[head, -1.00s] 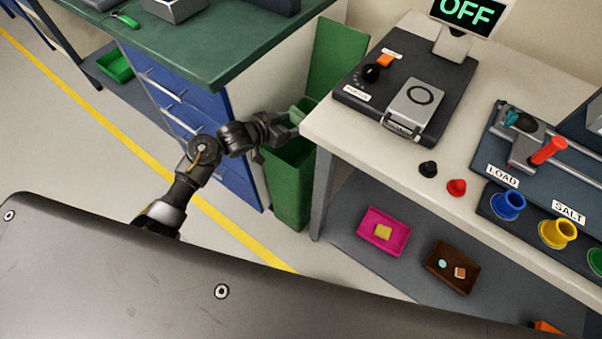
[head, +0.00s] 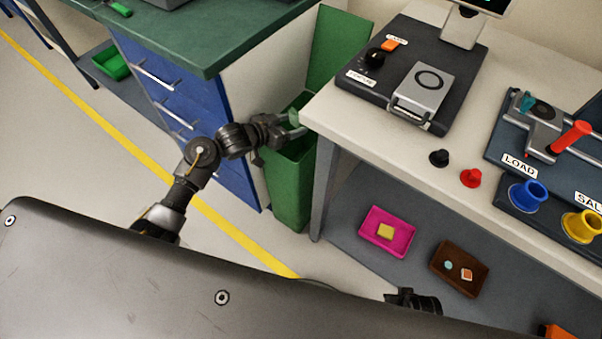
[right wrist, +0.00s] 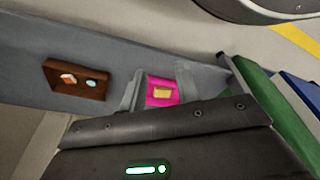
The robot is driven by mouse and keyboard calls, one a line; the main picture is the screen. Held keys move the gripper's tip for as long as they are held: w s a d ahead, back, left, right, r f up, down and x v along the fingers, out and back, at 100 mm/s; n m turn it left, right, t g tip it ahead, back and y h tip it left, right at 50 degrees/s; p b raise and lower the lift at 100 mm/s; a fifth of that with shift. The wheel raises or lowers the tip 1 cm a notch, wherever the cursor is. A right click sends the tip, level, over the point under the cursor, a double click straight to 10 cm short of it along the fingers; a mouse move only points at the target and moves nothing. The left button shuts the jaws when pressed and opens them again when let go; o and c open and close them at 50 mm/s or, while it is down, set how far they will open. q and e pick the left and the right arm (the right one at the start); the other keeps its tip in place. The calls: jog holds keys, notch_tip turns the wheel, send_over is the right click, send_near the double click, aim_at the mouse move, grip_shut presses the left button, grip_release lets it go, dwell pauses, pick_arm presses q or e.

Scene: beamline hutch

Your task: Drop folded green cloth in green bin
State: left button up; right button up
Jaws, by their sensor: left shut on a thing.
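My left gripper (head: 291,128) is shut on the folded green cloth (head: 294,118), which shows as a small pale green patch between the fingers, mostly hidden. The green bin (head: 291,188) stands between the blue drawer cabinet and the white table, with its lid raised at the back. The gripper and cloth are over the bin's opening in the head view; the exact height above the rim is hard to tell. My right gripper (right wrist: 160,90) has its fingers apart and nothing between them, with the lower shelf beyond.
The white table's corner (head: 318,112) is close to the left gripper's right side. A pink tray (head: 373,241) and a brown tray (head: 442,275) sit on the lower shelf. The blue drawer cabinet (head: 205,140) stands left of the bin. A green tray (head: 112,66) lies farther left.

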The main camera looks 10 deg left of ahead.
pick_arm(q)
jog(key=shift+f+b, duration=0.55)
jog(key=shift+f, duration=0.25)
pick_arm(e)
jog(key=shift+w+r, duration=0.3)
jog(key=shift+r, duration=0.75)
jog(key=shift+w+r, duration=0.25)
jog(key=shift+r, duration=0.8)
jog(key=shift+a, duration=0.1)
pick_arm(q)
jog(key=o, duration=1)
jog(key=p+v, duration=0.1)
jog(key=v, duration=0.6)
jog(key=shift+s+a, duration=0.15)
jog(key=shift+s, duration=0.05)
pick_arm(e)
jog(key=f, duration=0.3)
jog(key=shift+s+f, duration=0.25)
jog(key=shift+s, duration=0.15)
